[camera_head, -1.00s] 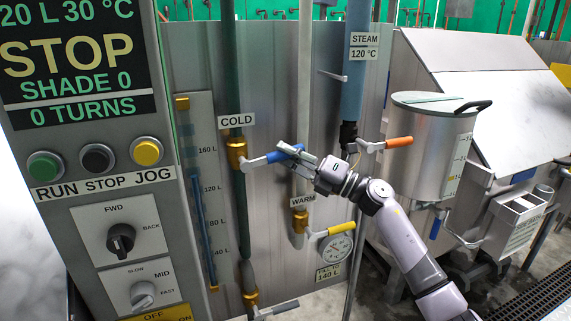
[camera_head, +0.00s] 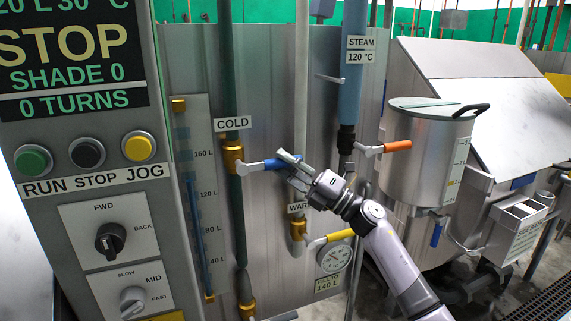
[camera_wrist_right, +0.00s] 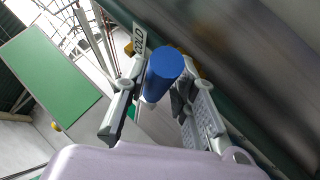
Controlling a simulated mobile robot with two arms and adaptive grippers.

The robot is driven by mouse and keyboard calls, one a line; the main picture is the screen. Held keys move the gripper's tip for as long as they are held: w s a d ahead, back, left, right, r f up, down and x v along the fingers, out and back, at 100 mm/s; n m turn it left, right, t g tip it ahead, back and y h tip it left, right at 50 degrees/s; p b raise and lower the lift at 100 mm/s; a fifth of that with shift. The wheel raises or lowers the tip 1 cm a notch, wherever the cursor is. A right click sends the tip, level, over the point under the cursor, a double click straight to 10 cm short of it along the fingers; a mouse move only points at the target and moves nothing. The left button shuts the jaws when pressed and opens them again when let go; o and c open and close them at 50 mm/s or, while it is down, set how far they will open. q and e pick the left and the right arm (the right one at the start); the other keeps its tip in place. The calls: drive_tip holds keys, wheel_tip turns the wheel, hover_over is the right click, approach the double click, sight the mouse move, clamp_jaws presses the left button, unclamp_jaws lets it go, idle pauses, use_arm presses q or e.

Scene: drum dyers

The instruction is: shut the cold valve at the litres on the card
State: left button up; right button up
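The cold valve's blue lever (camera_head: 277,164) sticks out to the right from its brass body (camera_head: 233,157), under the COLD label (camera_head: 232,124). My right gripper (camera_head: 293,168) is at the lever's outer end. In the right wrist view the blue lever (camera_wrist_right: 164,74) stands between the two fingers (camera_wrist_right: 160,105), with a small gap showing on the left side; the gripper looks open around it. The card (camera_head: 328,285) under the round dial reads 140 L. The blue column (camera_head: 197,225) in the level gauge tops out between the 120 and 160 marks. My left gripper is out of view.
The warm valve's yellow lever (camera_head: 340,236) is below my right gripper, and the steam valve's orange lever (camera_head: 397,146) is to its right. A steel pot (camera_head: 425,160) stands further right. The control panel (camera_head: 90,190) borders the left side.

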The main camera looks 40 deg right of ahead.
drive_tip(key=shift+o, duration=1.3)
drive_tip(key=shift+f, duration=0.1)
drive_tip(key=v, duration=1.2)
